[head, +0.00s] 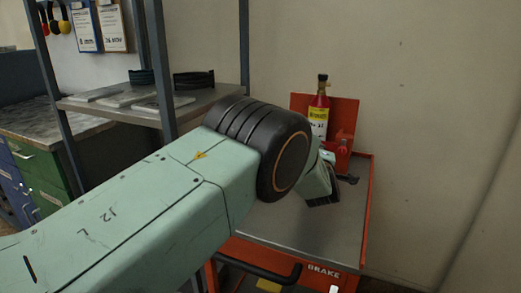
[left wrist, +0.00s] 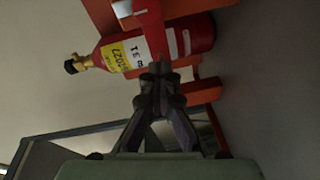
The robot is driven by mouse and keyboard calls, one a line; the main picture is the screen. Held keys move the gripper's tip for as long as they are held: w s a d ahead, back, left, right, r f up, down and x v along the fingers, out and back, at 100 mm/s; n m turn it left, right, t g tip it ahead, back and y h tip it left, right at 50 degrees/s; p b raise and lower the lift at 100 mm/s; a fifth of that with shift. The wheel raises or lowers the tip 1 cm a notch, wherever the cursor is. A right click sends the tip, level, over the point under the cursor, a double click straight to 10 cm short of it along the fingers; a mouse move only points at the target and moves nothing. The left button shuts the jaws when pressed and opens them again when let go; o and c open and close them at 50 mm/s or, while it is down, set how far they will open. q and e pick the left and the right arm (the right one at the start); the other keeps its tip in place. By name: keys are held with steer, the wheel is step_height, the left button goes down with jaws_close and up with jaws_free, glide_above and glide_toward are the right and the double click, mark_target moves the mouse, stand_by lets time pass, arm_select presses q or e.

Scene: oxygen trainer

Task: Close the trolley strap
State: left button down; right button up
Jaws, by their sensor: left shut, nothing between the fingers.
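The red bottle (head: 320,115), with a yellow label and dark top, stands upright against the orange back plate (head: 345,113) of the trolley (head: 366,215). It lies sideways in the left wrist view (left wrist: 195,38). A red strap-like bar (head: 344,143) shows beside the bottle on the right; in the left wrist view this bar (left wrist: 154,35) crosses in front of the bottle. I cannot tell whether it is fastened. My left gripper (left wrist: 160,78) is shut and empty, its tips close to the bar; contact is unclear. My arm hides the bottle's lower part in the head view.
The trolley's grey top (head: 290,222) is largely bare, with a black handle (head: 262,268) in front. A grey shelf rack (head: 215,100) stands to the left, near my arm. A plain wall (head: 440,130) is behind and right.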

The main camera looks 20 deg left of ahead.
arm_select(q)
steer(key=shift+w+d+r, duration=0.2)
steer(key=shift+r, duration=0.55)
step_height(320, 180, up, 9)
steer(key=shift+s+a+f, duration=0.15)
steer(key=shift+a+f, duration=0.05)
steer(key=shift+f, duration=0.1)
